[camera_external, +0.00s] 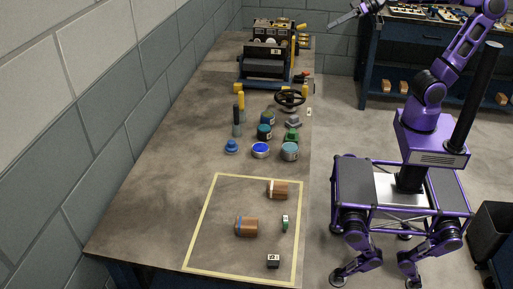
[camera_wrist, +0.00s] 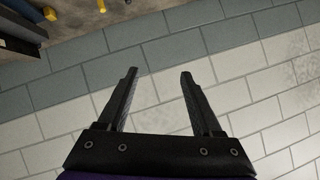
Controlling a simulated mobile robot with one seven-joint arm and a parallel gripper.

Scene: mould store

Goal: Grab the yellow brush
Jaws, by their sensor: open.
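I cannot pick out the yellow brush for certain. Small yellow pieces show by the machine on the bench in the external view, one yellow piece (camera_external: 239,88) at its left front and another yellow piece (camera_external: 304,90) at its right; both are too small to name. In the wrist view, a yellow piece (camera_wrist: 50,13) shows at the top left corner. My gripper (camera_wrist: 159,73) is open and empty, with the block wall behind its fingers. In the external view it is high at the top, right of the bench's far end, partly cut off by the frame.
The long bench (camera_external: 160,150) runs along the block wall. Pots, a black handwheel (camera_external: 290,97) and a machine (camera_external: 268,65) stand on it. Brown banded pieces (camera_external: 247,227) and small items lie inside a yellow taped outline. A blue workbench (camera_external: 400,55) stands behind my arm.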

